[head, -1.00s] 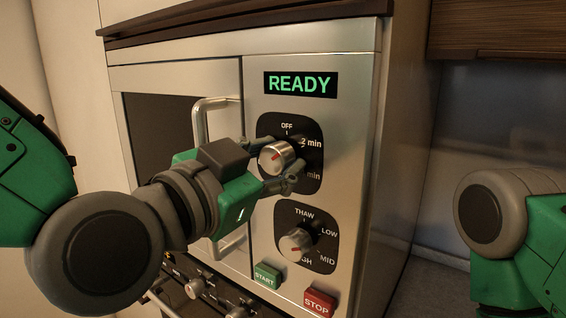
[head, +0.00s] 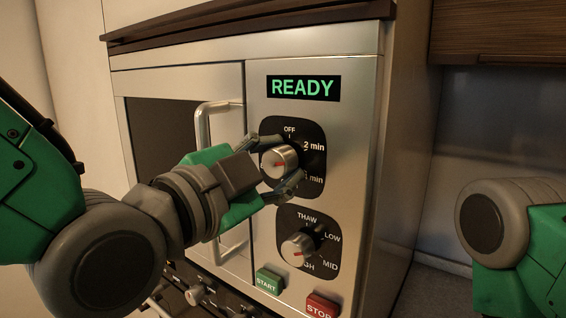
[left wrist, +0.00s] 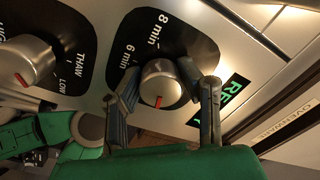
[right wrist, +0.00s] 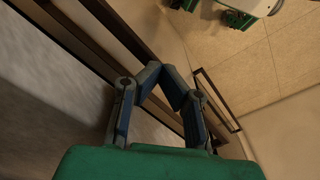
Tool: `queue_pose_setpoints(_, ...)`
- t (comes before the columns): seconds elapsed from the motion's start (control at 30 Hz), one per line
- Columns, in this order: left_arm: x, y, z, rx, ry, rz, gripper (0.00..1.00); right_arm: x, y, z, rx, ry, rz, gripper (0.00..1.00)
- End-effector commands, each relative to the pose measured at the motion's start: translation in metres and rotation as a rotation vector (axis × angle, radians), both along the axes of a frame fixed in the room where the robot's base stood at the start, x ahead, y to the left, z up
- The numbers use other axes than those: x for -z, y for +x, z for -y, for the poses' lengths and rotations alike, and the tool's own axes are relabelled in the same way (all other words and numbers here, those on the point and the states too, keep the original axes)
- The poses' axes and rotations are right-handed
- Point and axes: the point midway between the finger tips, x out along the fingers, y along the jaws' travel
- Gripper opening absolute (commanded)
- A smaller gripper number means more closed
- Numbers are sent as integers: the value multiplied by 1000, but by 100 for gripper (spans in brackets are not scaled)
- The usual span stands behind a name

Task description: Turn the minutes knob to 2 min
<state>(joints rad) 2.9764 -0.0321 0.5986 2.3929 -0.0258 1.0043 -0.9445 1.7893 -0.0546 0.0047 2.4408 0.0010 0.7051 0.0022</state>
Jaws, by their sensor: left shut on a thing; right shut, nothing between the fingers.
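The minutes knob (head: 279,162) is a silver dial with a red mark on the upper black panel, labelled OFF at the top and 2 min at upper right. Its red mark looks roughly level in the head view; the exact setting is hard to tell. My left gripper (head: 279,163) is shut on this knob, one finger above and one below. In the left wrist view its fingers (left wrist: 167,85) flank the knob (left wrist: 160,80), and 6 min and 8 min labels show beyond it. My right gripper (right wrist: 168,75) is shut and empty, away from the panel.
Below is the power knob (head: 298,249) with THAW, LOW and MID labels, then the green START (head: 268,281) and red STOP (head: 321,305) buttons. The display (head: 303,87) reads READY. The vertical door handle (head: 203,135) stands close behind my left gripper.

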Motion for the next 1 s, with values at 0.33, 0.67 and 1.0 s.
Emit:
queue_pose_setpoints(0.33, 6, -3, 1, 6, 9, -11, 53, 0, 0, 0, 0, 0, 0, 0)
queue_pose_setpoints(0.67, 2, 3, 4, 2, 5, -9, 53, 0, -1, 0, 0, 0, 1, 0)
queue_pose_setpoints(1.0, -44, 0, 2, 2, -6, -4, 53, 0, -2, 0, 0, 0, 2, 0)
